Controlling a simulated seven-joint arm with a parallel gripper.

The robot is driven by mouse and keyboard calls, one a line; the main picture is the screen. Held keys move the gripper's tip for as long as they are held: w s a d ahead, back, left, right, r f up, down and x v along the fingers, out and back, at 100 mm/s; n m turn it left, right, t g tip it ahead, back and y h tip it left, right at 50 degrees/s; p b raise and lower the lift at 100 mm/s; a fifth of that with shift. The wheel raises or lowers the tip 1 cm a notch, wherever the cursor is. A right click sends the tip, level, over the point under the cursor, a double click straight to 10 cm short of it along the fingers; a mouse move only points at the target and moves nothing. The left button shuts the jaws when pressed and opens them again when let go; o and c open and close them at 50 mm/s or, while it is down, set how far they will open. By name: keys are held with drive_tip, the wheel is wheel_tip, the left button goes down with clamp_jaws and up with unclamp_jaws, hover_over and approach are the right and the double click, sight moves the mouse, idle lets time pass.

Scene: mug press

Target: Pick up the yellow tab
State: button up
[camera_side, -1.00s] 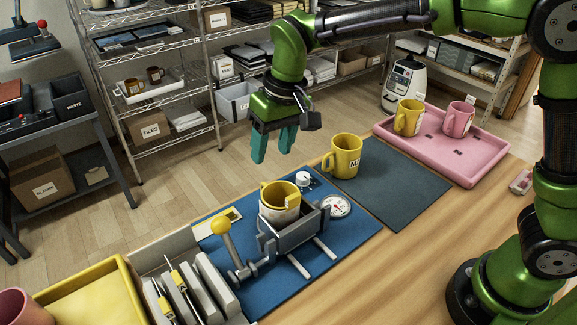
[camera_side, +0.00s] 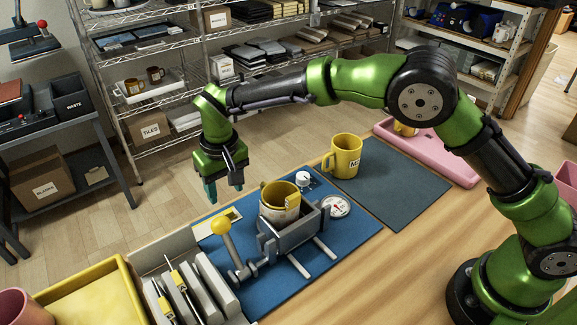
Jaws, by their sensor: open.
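I cannot tell which one the task names. My gripper (camera_side: 224,188) is open and empty, pointing down. In the picture it is above and slightly right of the rack, near the back left edge of the blue mat, well apart from both tabs. One finger is partly hidden.
Another yellow mug (camera_side: 346,155) stands on the dark mat. A yellow tray (camera_side: 125,272) is at the lower left.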

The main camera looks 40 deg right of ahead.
sight(228, 211)
drive_tip(key=shift+w+f, duration=0.2)
drive_tip(key=shift+f, duration=3.35)
drive_tip(key=c, duration=0.9)
